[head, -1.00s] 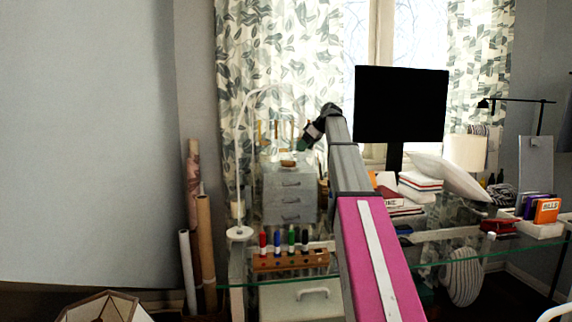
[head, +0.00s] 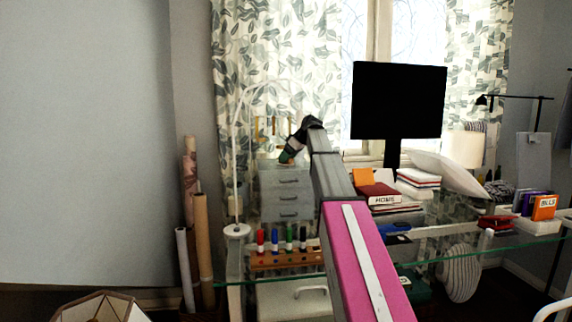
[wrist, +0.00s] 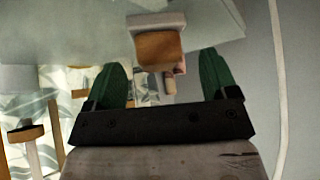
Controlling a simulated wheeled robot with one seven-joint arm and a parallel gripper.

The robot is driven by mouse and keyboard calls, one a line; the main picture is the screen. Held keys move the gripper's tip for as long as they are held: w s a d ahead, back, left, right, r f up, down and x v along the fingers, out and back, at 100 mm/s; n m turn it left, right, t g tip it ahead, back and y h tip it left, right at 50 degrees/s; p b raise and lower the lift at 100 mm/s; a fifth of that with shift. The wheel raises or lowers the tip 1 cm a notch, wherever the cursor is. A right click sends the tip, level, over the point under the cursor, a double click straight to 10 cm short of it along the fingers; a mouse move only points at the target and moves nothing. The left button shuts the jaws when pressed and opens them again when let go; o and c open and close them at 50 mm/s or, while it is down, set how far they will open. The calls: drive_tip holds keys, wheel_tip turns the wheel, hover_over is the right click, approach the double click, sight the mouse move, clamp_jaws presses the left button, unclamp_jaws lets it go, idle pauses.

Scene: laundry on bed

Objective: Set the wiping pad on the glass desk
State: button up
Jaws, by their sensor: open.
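My gripper (head: 289,156) is at the top of the grey drawer unit on the desk in the head view, fingers pointing down and left. In the wrist view my gripper (wrist: 161,66) has its two green fingers spread wide, with nothing clamped. A small block with a brown face and a pale strip (wrist: 159,47), which looks like the wiping pad, lies ahead between the fingertips, against a grey surface. I cannot tell whether a finger touches it. The glass desk (head: 470,252) runs across the head view, partly hidden by my arm.
The grey drawer unit (head: 286,194) stands behind a wooden rack of markers (head: 285,259). A white lamp stand (head: 237,232) is to the left. A monitor (head: 398,100), books (head: 383,194) and a red item (head: 496,224) occupy the right. Clear glass shows along the front right edge.

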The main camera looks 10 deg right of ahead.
drive_tip(key=shift+x, duration=0.85)
drive_tip(key=c, duration=1.1)
drive_tip(key=shift+o, duration=0.2)
